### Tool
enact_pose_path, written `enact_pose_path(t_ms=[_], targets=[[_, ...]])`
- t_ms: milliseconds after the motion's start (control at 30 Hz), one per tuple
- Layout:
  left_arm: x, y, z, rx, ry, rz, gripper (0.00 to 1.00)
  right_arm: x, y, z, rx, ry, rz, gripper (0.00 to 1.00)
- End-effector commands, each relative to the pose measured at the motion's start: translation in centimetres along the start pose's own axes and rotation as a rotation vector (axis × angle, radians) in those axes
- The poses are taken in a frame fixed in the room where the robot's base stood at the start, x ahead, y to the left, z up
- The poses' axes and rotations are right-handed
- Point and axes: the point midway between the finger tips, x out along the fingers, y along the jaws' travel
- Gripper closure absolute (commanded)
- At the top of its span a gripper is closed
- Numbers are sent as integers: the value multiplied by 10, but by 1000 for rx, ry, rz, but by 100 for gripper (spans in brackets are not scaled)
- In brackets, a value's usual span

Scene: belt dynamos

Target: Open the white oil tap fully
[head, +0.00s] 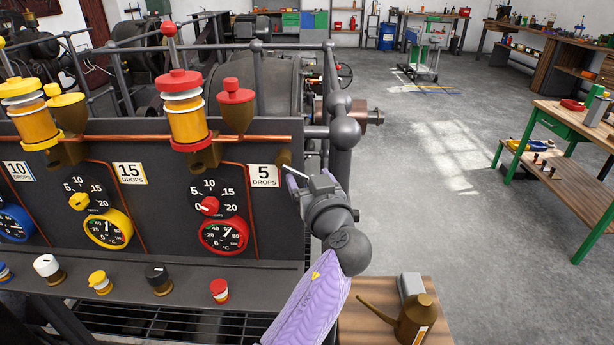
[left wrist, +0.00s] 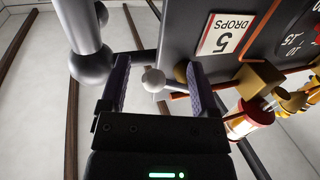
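A white ball knob (left wrist: 153,80) on a short pale stem, with brass behind it, shows in the left wrist view beside the panel's "5 DROPS" label; I take it as the white oil tap. In the head view a thin pale lever (head: 291,170) shows at the panel's right end, its tip partly hidden by my gripper. My left gripper (head: 304,182) is right at the panel's edge. In the left wrist view its purple fingers (left wrist: 158,88) stand apart, with the white knob between them and visible gaps on both sides. My right gripper is not in view.
The dark panel (head: 150,172) carries red and yellow oilers, dials and a copper pipe. A white-topped knob (head: 47,265) and other coloured knobs line its ledge. A grey railing post (head: 341,150) stands close behind my gripper. A brass oil can (head: 415,320) stands on a wooden stand.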

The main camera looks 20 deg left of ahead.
Motion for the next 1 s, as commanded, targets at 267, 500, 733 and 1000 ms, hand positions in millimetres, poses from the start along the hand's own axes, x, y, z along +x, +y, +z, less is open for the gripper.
enact_pose_path(t_ms=[267, 500, 733, 1000], targets=[[0, 0, 0, 0, 0, 0, 78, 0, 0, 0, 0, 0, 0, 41], [0, 0, -1, 1, 2, 0, 100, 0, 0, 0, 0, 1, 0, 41], [0, 0, -2, 1, 4, 0, 100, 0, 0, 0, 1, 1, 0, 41], [0, 0, -3, 0, 8, 0, 100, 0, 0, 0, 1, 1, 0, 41]])
